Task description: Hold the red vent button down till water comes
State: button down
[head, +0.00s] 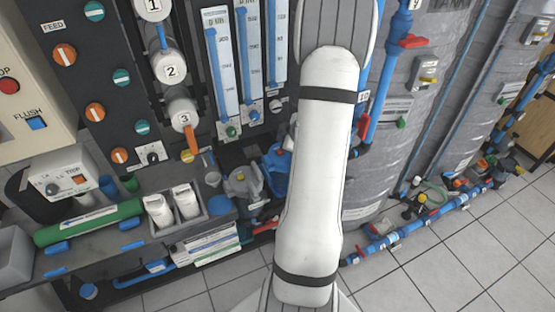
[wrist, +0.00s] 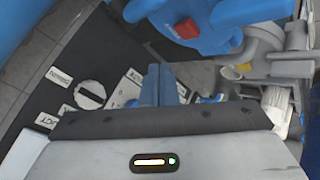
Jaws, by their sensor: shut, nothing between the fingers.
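The red vent button (wrist: 186,28) is a small red square on top of a blue housing (wrist: 225,25) in the wrist view. My gripper (wrist: 158,70) shows there as two blue fingers, shut together and empty. The fingertips lie below and slightly left of the button in the picture, and look apart from it. In the head view a blue housing (head: 277,170) sits just left of my arm, which covers much of the middle. No water is visible.
A grey fitting (wrist: 262,50) stands right of the button. A black panel with a white knob (wrist: 90,95) lies to the left. In the head view, bottles in a grey tray (head: 163,234), a green cylinder (head: 88,222) and flow meters (head: 220,70) stand left of my arm.

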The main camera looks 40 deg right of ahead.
aim_at(282, 153)
jog(key=shift+f+b, duration=0.7)
jog(key=shift+f, duration=0.75)
jog(key=shift+f, duration=0.1)
dwell(0.8)
jog(key=shift+s+f, duration=0.15)
jog(key=shift+f, duration=0.15)
jog(key=shift+f+b, duration=0.45)
jog(key=shift+b, duration=0.2)
dwell(0.4)
jog(key=shift+r, duration=0.1)
dwell(3.4)
jog(key=shift+r+p, duration=0.8)
jog(key=shift+p, duration=0.15)
